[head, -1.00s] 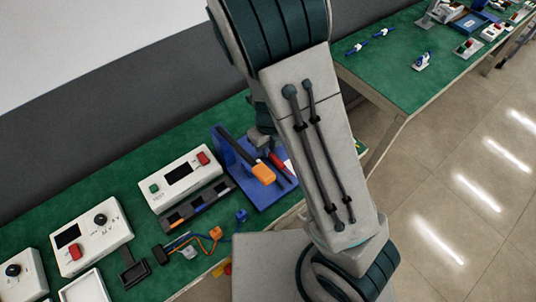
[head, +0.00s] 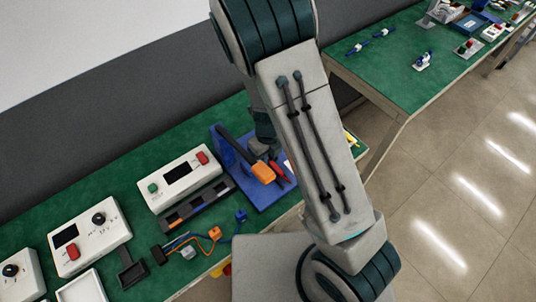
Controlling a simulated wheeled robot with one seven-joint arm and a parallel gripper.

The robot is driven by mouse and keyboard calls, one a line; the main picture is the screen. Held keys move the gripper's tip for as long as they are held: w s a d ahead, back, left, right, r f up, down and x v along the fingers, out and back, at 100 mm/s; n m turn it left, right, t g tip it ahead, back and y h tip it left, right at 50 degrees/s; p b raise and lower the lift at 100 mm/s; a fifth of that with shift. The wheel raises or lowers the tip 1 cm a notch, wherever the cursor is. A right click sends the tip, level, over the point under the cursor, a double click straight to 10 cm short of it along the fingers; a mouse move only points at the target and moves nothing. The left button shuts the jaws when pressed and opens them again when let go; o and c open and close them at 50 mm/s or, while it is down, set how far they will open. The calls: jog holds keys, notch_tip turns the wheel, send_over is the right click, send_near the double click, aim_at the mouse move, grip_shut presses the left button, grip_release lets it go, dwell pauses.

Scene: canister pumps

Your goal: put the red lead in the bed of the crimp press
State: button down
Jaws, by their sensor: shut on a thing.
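The crimp press is a blue frame and base plate (head: 266,200) with a dark lever arm ending in an orange block (head: 263,172), in the head view near the bench's front edge. My gripper (head: 268,153) is low behind the orange block, partly hidden by my own arm. It is shut on the red lead (head: 279,170), whose red part shows just right of the orange block, over the blue base. The bed and the lead's ends are largely hidden, so I cannot tell whether the lead touches the bed.
A white test box (head: 178,180) with red and green buttons stands left of the press. A dark slotted tray (head: 198,205) and orange and blue leads (head: 215,234) lie in front of it. More white instruments (head: 90,236) stand further left. A second green bench (head: 400,75) is at the upper right.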

jog(key=shift+s+f, duration=0.2)
jog(key=shift+f, duration=0.1)
